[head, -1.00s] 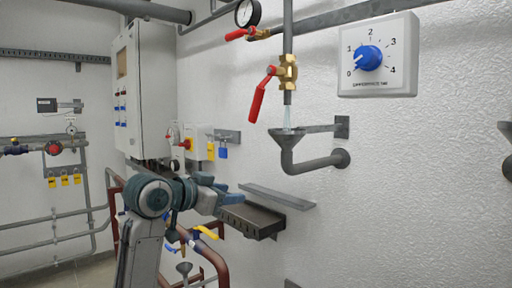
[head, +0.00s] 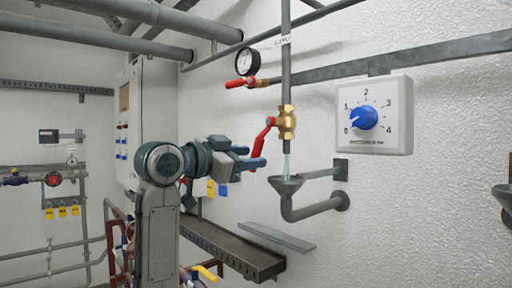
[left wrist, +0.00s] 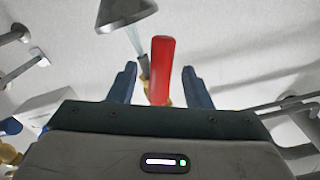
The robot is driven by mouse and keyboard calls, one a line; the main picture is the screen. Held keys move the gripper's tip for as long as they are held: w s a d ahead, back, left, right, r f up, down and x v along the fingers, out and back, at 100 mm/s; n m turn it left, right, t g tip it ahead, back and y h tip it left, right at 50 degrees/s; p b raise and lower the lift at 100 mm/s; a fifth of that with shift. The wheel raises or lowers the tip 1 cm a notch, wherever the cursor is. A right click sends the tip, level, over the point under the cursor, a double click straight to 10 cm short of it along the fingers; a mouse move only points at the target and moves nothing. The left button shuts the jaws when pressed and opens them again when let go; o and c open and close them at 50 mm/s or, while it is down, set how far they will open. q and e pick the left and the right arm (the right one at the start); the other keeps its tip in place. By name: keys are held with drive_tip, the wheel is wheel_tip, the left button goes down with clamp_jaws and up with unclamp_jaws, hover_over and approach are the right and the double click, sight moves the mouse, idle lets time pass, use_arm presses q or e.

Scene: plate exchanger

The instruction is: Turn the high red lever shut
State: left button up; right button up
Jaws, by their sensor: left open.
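A red lever (head: 258,150) hangs down and to the left from a brass valve (head: 287,122) on the vertical supply pipe. A thin stream of water runs from the pipe end into the grey funnel (head: 285,184) below. My left gripper (head: 251,157) is open at the lever's lower part. In the left wrist view the red lever (left wrist: 161,70) stands between the two spread blue fingers (left wrist: 159,85), with gaps on both sides. A smaller red lever (head: 240,83) sits higher, by the gauge. My right gripper is not in view.
A round gauge (head: 247,62) is above the valve. A white box with a blue dial (head: 364,118) is on the wall to the right. A grey shelf (head: 278,237) and a dark tray (head: 232,247) lie below the gripper. Wall pipes run above.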

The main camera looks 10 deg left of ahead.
use_arm(q)
drive_tip(key=shift+p+x, duration=0.35)
drive_tip(key=shift+x, duration=0.75)
drive_tip(key=shift+w+d, duration=0.15)
drive_tip(key=shift+w, duration=0.15)
clamp_jaws()
